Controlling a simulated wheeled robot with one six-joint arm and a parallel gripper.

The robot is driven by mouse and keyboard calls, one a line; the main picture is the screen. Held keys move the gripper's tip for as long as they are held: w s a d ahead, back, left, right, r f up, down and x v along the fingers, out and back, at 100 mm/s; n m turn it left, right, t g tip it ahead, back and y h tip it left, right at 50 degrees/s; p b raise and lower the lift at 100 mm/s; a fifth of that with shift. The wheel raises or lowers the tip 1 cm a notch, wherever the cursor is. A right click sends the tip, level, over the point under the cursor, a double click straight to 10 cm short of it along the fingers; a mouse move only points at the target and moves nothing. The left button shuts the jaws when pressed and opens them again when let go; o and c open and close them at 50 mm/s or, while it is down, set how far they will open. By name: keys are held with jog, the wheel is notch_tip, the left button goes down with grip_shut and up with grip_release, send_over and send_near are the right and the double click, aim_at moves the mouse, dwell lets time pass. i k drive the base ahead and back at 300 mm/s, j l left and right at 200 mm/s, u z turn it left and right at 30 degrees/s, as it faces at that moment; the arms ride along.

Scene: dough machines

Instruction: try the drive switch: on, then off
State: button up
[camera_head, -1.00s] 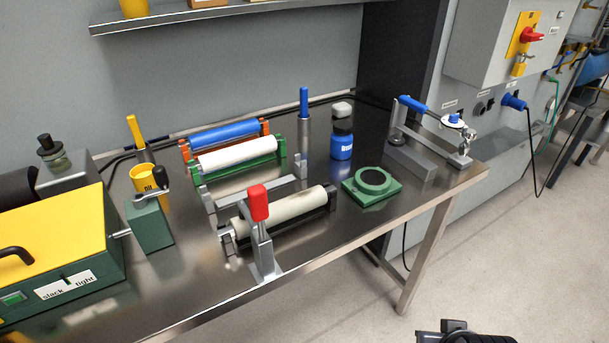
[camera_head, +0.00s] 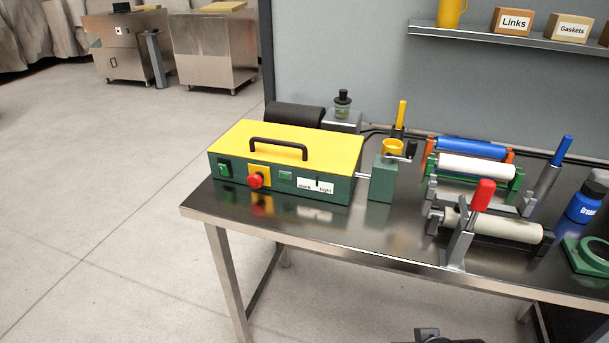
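A green box with a yellow lid (camera_head: 300,148) and a black handle stands on the left part of the steel bench. Only a dark piece of my own arm shows at the bottom edge; my gripper's fingers are not in view.
The steel bench (camera_head: 340,228) holds a green crank block (camera_head: 383,178), a yellow cup, several rollers, a red-handled lever (camera_head: 470,222), a blue bottle (camera_head: 585,203) and a green ring block. A shelf (camera_head: 500,36) hangs above. The floor left of the bench is clear.

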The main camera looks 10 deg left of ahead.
aim_at(223, 169)
jog(key=u, duration=1.3)
